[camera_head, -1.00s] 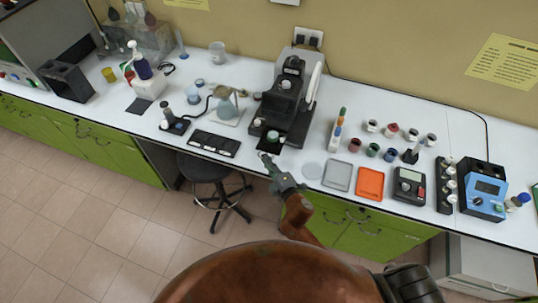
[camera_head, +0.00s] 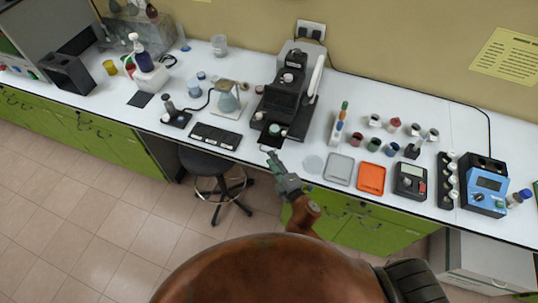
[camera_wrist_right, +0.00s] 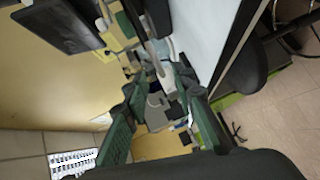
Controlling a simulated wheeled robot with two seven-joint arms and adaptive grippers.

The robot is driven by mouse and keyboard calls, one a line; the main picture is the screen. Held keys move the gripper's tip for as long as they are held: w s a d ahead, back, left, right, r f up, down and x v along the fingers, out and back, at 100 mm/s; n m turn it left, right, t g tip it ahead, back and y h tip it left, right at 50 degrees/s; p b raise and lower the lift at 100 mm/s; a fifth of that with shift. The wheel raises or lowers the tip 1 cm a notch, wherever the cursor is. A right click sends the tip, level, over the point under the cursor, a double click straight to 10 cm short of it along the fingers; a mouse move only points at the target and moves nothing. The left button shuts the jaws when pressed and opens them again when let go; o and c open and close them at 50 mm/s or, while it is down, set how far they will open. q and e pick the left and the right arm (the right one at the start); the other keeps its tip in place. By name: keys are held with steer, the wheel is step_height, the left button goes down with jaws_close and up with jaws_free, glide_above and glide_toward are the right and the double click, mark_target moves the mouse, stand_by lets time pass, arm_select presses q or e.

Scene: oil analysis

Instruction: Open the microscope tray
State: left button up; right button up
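The black microscope (camera_head: 284,100) stands at the back middle of the bench. A green-topped round part (camera_head: 274,129) is at its front, and a small dark flat piece (camera_head: 266,145) lies just in front of it; I cannot tell whether this is the tray, or how far out it is. My right gripper (camera_head: 271,155) is at the bench's front edge, just in front of the microscope, pointing toward it. In the right wrist view its green fingers (camera_wrist_right: 157,85) are spread, with nothing held between them. Contact with the microscope cannot be made out. My left gripper is not in view.
A black slide rack (camera_head: 215,136) and a flask (camera_head: 228,98) are left of the microscope. A bottle rack (camera_head: 338,125), a grey tray (camera_head: 339,169) and an orange tray (camera_head: 371,179) are to the right. A stool (camera_head: 212,165) stands below the bench edge.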

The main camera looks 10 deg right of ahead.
steer(key=v, duration=0.8)
steer(key=shift+s, duration=0.2)
steer(key=s+d+f+m+g+h, duration=0.1)
steer(key=s+d+f+m+g, duration=0.2)
steer(key=f, duration=1)
steer(key=s+d+f+m+g+h, duration=0.15)
steer(key=s+d+f, duration=0.25)
steer(key=f, duration=0.9)
steer(key=s+d+f+m+g, duration=0.3)
steer(key=d+f+m, duration=0.1)
steer(key=f, duration=0.9)
steer(key=s+d+f+m+g, duration=0.1)
steer(key=s+f+m+g, duration=0.1)
steer(key=s+f, duration=0.5)
steer(key=s+d+f+m+g, duration=0.2)
steer(key=s+f, duration=0.5)
steer(key=s, duration=0.9)
steer(key=s+d+f+m+g+h, duration=0.1)
steer(key=s+d+f+m+g, duration=0.1)
steer(key=s+f, duration=0.5)
steer(key=s+m+g, duration=0.1)
steer(key=s+m, duration=0.1)
steer(key=s, duration=0.2)
steer(key=shift+d+m+b, duration=0.2)
steer(key=shift+m+b, duration=0.15)
steer(key=shift+s, duration=0.1)
